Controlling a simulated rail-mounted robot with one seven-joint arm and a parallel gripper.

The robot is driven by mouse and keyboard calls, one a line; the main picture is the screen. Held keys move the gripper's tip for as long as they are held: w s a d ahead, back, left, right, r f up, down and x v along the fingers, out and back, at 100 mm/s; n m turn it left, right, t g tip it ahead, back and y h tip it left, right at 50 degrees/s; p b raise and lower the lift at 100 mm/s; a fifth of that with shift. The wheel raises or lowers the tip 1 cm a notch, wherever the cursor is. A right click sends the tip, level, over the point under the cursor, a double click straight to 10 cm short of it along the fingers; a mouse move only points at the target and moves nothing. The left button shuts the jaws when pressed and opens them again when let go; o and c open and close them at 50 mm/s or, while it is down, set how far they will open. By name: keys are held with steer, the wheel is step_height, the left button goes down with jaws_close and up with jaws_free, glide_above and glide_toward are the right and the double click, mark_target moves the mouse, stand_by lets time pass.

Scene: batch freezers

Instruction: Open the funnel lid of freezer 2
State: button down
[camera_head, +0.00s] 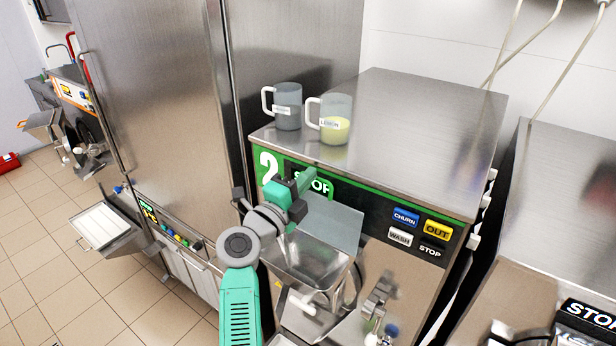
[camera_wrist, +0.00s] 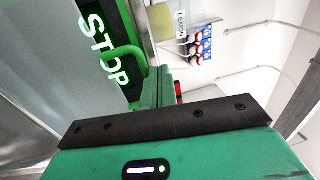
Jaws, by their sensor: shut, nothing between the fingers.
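Freezer 2 (camera_head: 420,185) is the steel machine with a green-edged front panel and a white "2". Its funnel (camera_head: 305,262) is a steel hopper on the front, with its inside partly visible. A grey, see-through panel that looks like the funnel lid (camera_head: 337,222) stands tilted up at the funnel's back, against the freezer front. My gripper (camera_head: 309,176) is shut and empty, in front of the STOP display and above the lid. In the wrist view its green fingers (camera_wrist: 157,88) are together beside the lit STOP display (camera_wrist: 100,50). Whether they touch the lid or panel is hidden.
Two jugs stand on top of freezer 2: a grey one (camera_head: 288,108) and one with yellow contents (camera_head: 335,120). The CHURN, OUT, WASH and STOP buttons (camera_head: 420,230) are right of the display. A tall steel cabinet (camera_head: 165,100) is close on the left.

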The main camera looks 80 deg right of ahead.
steer(key=w+a+r+b, duration=0.1)
steer(key=w+a+r, duration=0.1)
steer(key=a, duration=0.3)
steer(key=w+a+r+b, duration=0.1)
steer(key=w+a+r, duration=0.1)
steer(key=a, duration=0.4)
steer(key=shift+w, duration=0.9)
